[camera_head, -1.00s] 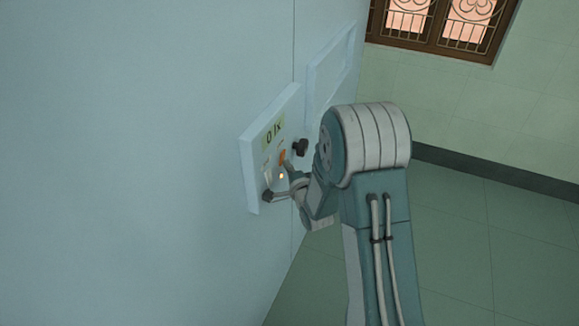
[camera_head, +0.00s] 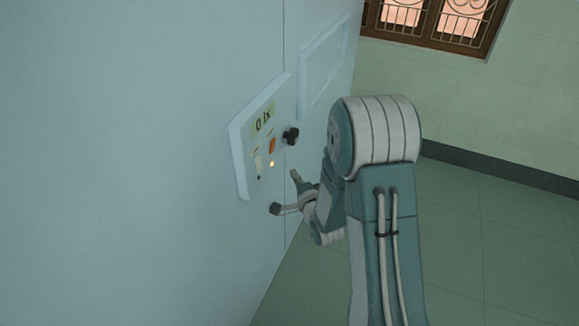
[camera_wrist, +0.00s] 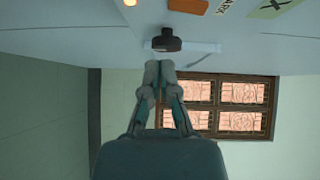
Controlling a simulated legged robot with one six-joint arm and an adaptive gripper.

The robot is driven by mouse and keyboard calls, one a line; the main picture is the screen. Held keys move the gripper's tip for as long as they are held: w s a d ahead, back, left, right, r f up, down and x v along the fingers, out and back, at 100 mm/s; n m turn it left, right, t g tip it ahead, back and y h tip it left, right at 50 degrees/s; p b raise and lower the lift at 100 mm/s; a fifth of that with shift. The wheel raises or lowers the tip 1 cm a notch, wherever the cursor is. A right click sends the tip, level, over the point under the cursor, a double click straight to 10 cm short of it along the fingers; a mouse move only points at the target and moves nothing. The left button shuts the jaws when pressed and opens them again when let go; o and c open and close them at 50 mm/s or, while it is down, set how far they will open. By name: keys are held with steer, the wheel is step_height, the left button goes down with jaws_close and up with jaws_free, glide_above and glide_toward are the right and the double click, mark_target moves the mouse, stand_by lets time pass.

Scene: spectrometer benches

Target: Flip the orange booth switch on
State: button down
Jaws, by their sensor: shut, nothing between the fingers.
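The orange switch (camera_head: 271,146) is a small upright lever on the pale control panel (camera_head: 242,150), below the "0 lx" display (camera_head: 263,119). An orange part (camera_wrist: 188,5) also shows at the top edge of the wrist view, cut off. I cannot tell whether the switch is on or off. My gripper (camera_wrist: 159,70) is shut and empty, its fingertips together. In the head view my gripper (camera_head: 295,176) is below and right of the switch, apart from it.
A black knob (camera_head: 291,136) sticks out right of the switch; it also shows in the wrist view (camera_wrist: 167,40), just beyond my fingertips. A small lit lamp (camera_head: 271,164) is below the switch. A framed panel (camera_head: 323,68) is farther along the wall. Open floor lies right.

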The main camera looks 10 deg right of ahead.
steer(key=s+d+r+n+g+h, duration=0.3)
steer(key=s+r+n+g, duration=0.4)
steer(key=s+r, duration=0.4)
steer(key=s+a+r+n+g, duration=0.1)
steer(key=s+r+n+g, duration=0.1)
steer(key=s, duration=0.8)
steer(key=s+a+r+n+g, duration=0.1)
steer(key=s+r+n, duration=0.4)
steer(key=s, duration=0.5)
steer(key=shift+r+n+g, duration=0.2)
steer(key=shift+n+g, duration=0.6)
